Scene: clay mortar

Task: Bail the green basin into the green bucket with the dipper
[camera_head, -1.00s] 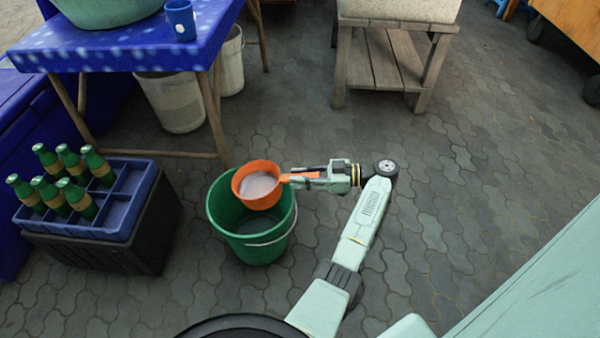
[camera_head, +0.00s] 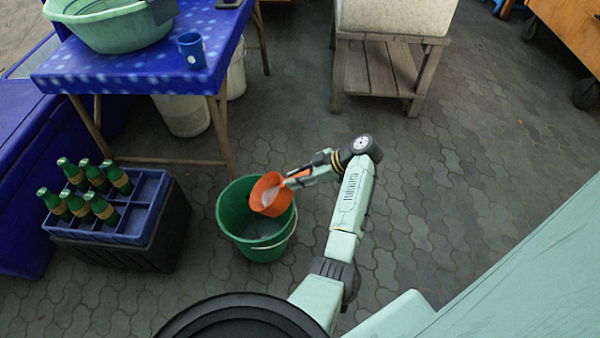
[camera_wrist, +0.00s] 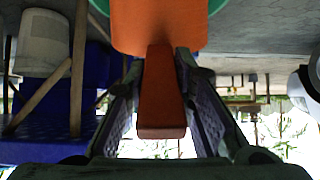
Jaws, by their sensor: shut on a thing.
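The orange dipper (camera_head: 264,188) is tilted over the green bucket (camera_head: 232,217), its mouth facing down to the left, with pale liquid at its lip. My gripper (camera_head: 304,177) is shut on the dipper's handle, to the right of the bucket's rim. In the wrist view the orange handle (camera_wrist: 161,95) lies between the two fingers (camera_wrist: 161,110). The bucket stands on the paving and holds some greyish liquid. The green basin (camera_head: 115,30) sits on the blue table at the upper left; its inside is only partly visible.
The blue spotted table (camera_head: 130,72) carries a blue mug (camera_head: 191,50). A blue crate with several green bottles (camera_head: 150,200) stands left of the bucket. White buckets (camera_head: 183,115) are under the table. A wooden stand (camera_head: 390,70) is behind. Paving on the right is clear.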

